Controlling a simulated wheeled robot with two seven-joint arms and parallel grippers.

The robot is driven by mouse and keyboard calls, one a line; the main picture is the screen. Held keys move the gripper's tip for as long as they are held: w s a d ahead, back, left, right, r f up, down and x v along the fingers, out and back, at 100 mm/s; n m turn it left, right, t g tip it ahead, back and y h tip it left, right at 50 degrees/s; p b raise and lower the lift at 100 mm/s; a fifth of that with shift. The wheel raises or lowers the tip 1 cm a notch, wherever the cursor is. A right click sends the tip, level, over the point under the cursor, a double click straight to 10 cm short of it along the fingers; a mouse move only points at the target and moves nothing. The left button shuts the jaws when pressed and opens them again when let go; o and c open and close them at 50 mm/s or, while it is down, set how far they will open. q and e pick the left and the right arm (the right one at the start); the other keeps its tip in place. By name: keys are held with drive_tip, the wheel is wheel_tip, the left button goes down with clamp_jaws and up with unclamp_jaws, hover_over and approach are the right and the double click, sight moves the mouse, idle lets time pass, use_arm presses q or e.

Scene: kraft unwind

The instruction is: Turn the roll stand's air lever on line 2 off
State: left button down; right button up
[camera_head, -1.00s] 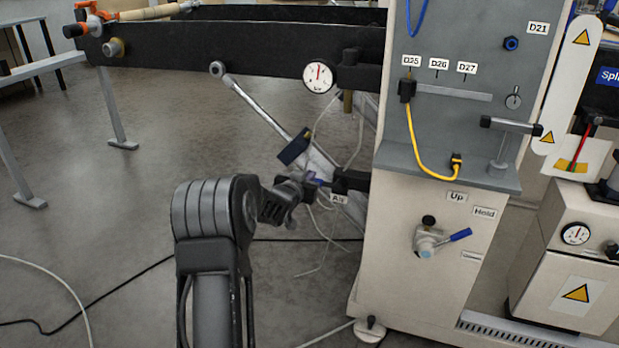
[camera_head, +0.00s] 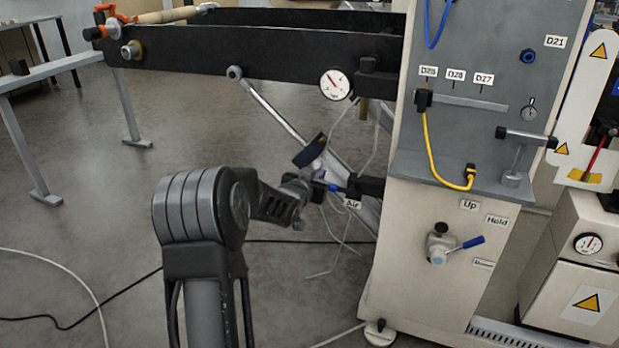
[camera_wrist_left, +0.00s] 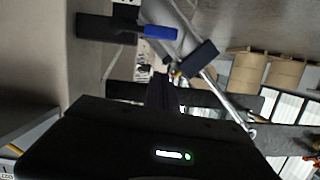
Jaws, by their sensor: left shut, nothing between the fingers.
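The air lever (camera_head: 335,188) is a small blue handle beside a black block under the "Air" label (camera_head: 352,204), on the left side of the machine cabinet. In the left wrist view the blue lever (camera_wrist_left: 161,32) lies sideways at the top, against a dark block. My left gripper (camera_head: 308,186) is just left of the lever in the head view; I cannot tell whether they touch. In the left wrist view its dark fingers (camera_wrist_left: 164,92) are shut and empty, with the lever beyond their tips. My right gripper is not in view.
A pressure gauge (camera_head: 335,85) hangs on the black beam above. A grey strut (camera_head: 275,112) slants down beside my gripper, and thin hoses hang near it. A second blue-handled valve (camera_head: 440,248) sits on the cabinet front (camera_head: 405,285). The floor at left is mostly clear.

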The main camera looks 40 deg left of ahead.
use_arm(q)
drive_tip(key=v, duration=0.5)
drive_tip(key=shift+s, duration=0.15)
idle(0.3)
